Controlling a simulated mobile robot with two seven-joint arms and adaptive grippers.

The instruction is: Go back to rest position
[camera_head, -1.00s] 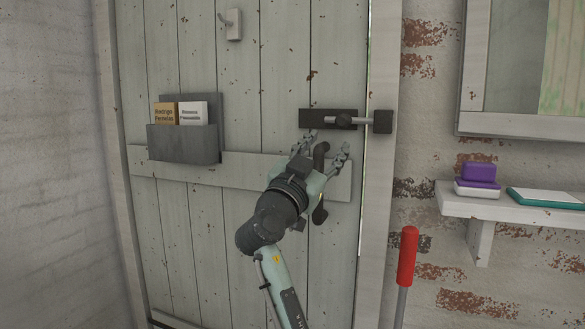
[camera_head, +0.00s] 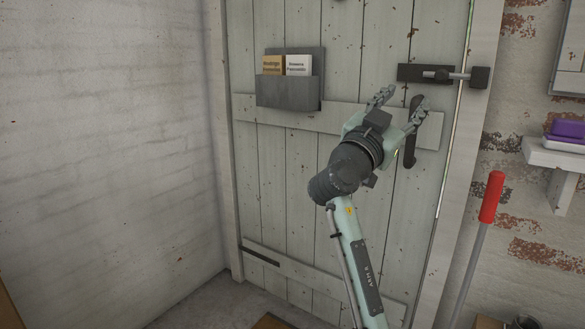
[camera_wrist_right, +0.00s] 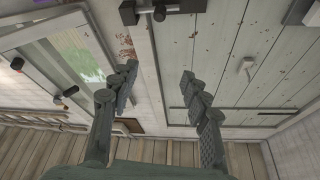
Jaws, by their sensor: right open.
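My right gripper (camera_head: 402,112) is raised in front of the pale plank door (camera_head: 290,200), at the dark door handle (camera_head: 411,140). Its two fingers are spread apart with nothing between them. In the right wrist view the open fingers (camera_wrist_right: 158,90) show clearly, with the door and its frame beyond. Part of the handle is hidden behind the gripper in the head view. I cannot tell whether a finger touches it. A dark sliding bolt (camera_head: 440,75) sits above the handle and spans the gap to the frame. My left gripper is not in view.
A grey letter holder (camera_head: 287,92) with cards hangs on the door. A white brick wall (camera_head: 100,150) is at the left.

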